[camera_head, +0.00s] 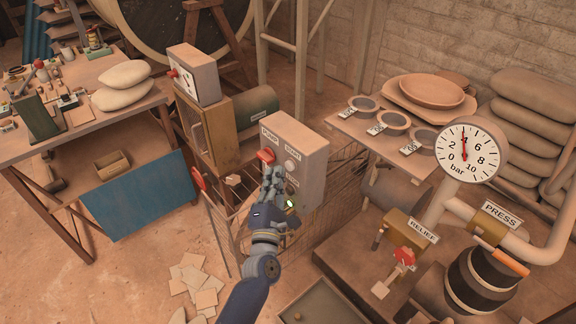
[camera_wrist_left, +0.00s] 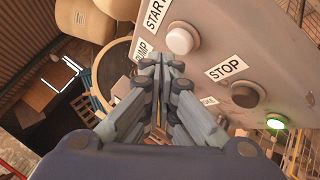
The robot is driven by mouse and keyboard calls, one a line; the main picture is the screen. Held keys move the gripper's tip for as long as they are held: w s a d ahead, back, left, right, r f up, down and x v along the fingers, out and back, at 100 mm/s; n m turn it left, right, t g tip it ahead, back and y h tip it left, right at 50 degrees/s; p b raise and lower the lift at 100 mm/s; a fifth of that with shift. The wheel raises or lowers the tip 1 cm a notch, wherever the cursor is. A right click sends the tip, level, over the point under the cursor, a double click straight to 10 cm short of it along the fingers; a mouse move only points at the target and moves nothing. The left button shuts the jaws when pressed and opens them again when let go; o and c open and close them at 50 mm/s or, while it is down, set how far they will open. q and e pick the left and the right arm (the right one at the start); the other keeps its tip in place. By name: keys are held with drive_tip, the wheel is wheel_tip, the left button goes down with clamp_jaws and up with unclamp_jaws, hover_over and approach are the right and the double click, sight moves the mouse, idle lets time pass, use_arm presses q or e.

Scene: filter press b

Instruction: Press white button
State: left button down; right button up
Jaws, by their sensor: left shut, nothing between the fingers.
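The white button (camera_head: 291,166) is on the front of a beige control box (camera_head: 312,150), under a START label. In the left wrist view the white button (camera_wrist_left: 180,41) shows whole, just right of the fingertips. My left gripper (camera_head: 271,168) is shut and empty in front of the box, left of and slightly below the white button in the head view. In the left wrist view the fingertips (camera_wrist_left: 162,60) look apart from the button; the exact gap to the panel cannot be told. My right gripper is not in view.
A red knob (camera_head: 266,155) sits left of the white button. A dark button (camera_wrist_left: 246,95) by the STOP label and a lit green lamp (camera_wrist_left: 276,121) are lower on the panel. A wire fence (camera_head: 345,185) stands around the box. A pressure gauge (camera_head: 480,140) stands right.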

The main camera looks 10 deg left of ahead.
use_arm(q)
drive_tip(key=shift+s+a+p, duration=0.25)
drive_tip(key=shift+s+a, duration=0.55)
drive_tip(key=shift+s, duration=0.2)
drive_tip(key=shift+s+a+p, duration=0.25)
drive_tip(key=shift+s+a, duration=0.5)
drive_tip(key=shift+s, duration=0.25)
drive_tip(key=s+d+f+m+g+h, duration=0.25)
drive_tip(key=f+m, duration=0.25)
drive_tip(key=f, duration=0.5)
drive_tip(key=s+d+f+m+g+h, duration=0.1)
drive_tip(key=s+f+m+g, duration=0.3)
drive_tip(key=f, duration=0.7)
drive_tip(key=s+f+m+g, duration=0.2)
drive_tip(key=s+f+m, duration=0.25)
drive_tip(key=f, duration=0.35)
drive_tip(key=s+f+m+g, duration=0.25)
drive_tip(key=s+f, duration=0.25)
drive_tip(key=f, duration=0.3)
drive_tip(key=s+a+f+m+g, duration=0.2)
drive_tip(key=s+f+m, duration=0.2)
drive_tip(key=s, duration=0.7)
drive_tip(key=s+a+f+m+g+y, duration=0.1)
drive_tip(key=s+a+f+m+g, duration=0.2)
drive_tip(key=s+f, duration=0.4)
drive_tip(key=s+a+f+m+g, duration=0.3)
drive_tip(key=s+f+m, duration=0.2)
drive_tip(key=s, duration=1)
drive_tip(key=shift+a+f, duration=0.25)
drive_tip(key=shift+f, duration=0.05)
